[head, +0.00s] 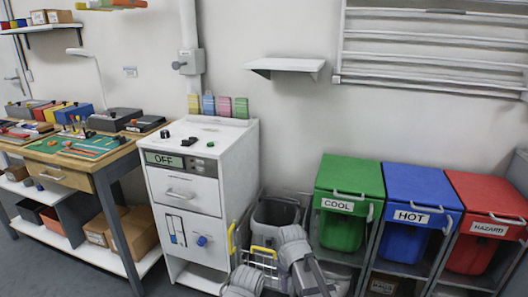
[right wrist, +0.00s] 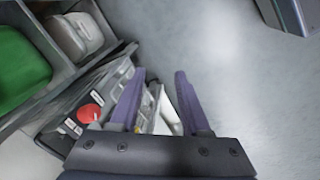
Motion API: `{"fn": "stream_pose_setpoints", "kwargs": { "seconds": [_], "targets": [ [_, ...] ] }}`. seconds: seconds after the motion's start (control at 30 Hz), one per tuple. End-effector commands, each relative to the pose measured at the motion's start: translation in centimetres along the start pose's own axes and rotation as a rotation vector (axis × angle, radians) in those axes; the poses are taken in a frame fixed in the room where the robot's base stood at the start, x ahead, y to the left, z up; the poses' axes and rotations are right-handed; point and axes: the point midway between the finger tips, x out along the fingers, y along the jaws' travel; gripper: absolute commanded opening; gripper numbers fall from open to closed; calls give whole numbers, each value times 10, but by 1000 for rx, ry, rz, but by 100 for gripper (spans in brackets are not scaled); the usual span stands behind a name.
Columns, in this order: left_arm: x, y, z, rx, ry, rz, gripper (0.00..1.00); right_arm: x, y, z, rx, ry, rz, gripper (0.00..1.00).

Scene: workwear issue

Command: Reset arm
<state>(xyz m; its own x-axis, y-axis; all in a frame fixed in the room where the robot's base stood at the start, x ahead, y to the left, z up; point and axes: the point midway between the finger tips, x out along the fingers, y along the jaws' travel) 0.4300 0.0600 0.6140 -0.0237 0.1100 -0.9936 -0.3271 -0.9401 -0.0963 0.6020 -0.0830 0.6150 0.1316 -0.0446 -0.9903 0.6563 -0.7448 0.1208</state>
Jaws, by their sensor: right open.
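My right gripper (right wrist: 160,75) is open in the right wrist view, its two purple fingers apart with nothing between the tips. In the head view, grey links of my arm show at the bottom middle, in front of the wire basket; the fingers cannot be made out there. My left gripper is not in view.
A white cabinet (head: 219,182) with an "OFF" display stands left of my arm. A yellow-handled wire basket (head: 263,259) is close by. Green (head: 350,177), blue (head: 421,184) and red (head: 487,192) bins stand right. Open grey floor (right wrist: 225,60) shows in the wrist view.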

Motion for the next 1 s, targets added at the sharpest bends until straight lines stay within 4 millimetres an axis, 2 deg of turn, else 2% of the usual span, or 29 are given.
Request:
{"fn": "stream_pose_setpoints", "kwargs": {
  "seconds": [0.03, 0.2, 0.63, 1.0],
  "targets": [
    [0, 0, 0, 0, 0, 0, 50, -1, -1, 17, 56, -3, -5, 47],
    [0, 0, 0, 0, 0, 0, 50, -3, 0, 57, 256, -12, -24, 47],
    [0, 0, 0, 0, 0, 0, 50, -10, -12, 146, 726, -42, -64, 47],
    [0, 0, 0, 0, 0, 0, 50, -14, -61, 125, 586, -96, -54, 47]
  ]
}}
